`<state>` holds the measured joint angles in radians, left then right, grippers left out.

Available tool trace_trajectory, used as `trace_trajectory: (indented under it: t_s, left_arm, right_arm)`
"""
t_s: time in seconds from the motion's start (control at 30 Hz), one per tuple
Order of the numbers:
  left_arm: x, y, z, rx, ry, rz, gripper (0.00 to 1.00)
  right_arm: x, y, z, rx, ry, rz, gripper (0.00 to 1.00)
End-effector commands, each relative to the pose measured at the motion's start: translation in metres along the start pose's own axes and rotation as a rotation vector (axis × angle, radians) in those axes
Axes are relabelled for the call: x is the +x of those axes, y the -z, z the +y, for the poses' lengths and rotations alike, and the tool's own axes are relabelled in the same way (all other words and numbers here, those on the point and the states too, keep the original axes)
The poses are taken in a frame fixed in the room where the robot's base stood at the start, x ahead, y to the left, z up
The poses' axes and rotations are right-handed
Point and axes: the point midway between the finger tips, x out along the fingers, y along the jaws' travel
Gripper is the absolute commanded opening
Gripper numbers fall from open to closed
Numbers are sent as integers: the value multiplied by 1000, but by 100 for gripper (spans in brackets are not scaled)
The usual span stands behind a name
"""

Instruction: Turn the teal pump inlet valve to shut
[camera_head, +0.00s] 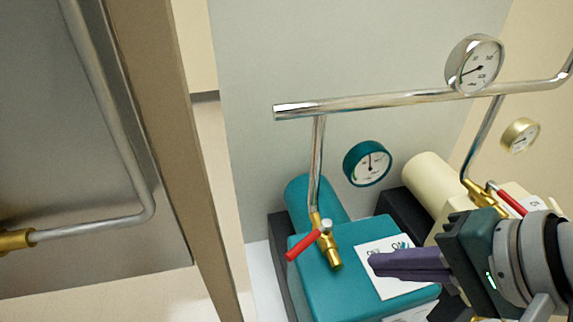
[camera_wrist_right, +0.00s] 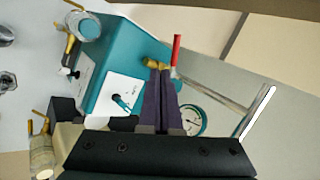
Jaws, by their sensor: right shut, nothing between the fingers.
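The teal pump (camera_head: 340,262) stands low in the middle of the head view. Its brass inlet valve (camera_head: 329,248) sits at the foot of a vertical pipe. The valve's red lever (camera_head: 303,245) points down-left, across the line of the brass body. My right gripper (camera_head: 372,262) is shut and empty, over the pump's white label, to the right of the valve and apart from the lever. In the right wrist view the purple fingers (camera_wrist_right: 160,75) lie together, their tips close to the brass fitting, with the red lever (camera_wrist_right: 176,50) just beyond. My left gripper is not in view.
A cream pump (camera_head: 428,178) with its own red-levered valve (camera_head: 510,201) stands to the right. A chrome header pipe (camera_head: 400,101) with a gauge (camera_head: 474,64) runs above. A teal gauge (camera_head: 368,164) is behind the teal pump. A brown post (camera_head: 160,140) stands at left.

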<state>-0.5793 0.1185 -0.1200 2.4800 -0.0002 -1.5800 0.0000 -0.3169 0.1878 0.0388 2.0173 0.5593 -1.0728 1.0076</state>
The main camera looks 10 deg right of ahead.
Motion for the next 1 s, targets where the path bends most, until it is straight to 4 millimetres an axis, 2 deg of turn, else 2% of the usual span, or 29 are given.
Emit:
trace_trajectory:
  t_s: [0.43,0.5,0.7,1.0]
  left_arm:
    - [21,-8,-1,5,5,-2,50]
    - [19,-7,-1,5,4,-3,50]
    - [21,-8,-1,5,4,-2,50]
    - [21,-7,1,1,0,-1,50]
  right_arm:
    - [93,-1,1,-5,-1,-1,0]
    - [100,0,-9,-6,1,0,0]
    - [116,0,-21,-7,-1,1,0]
    - [119,-1,-24,-7,-2,1,0]
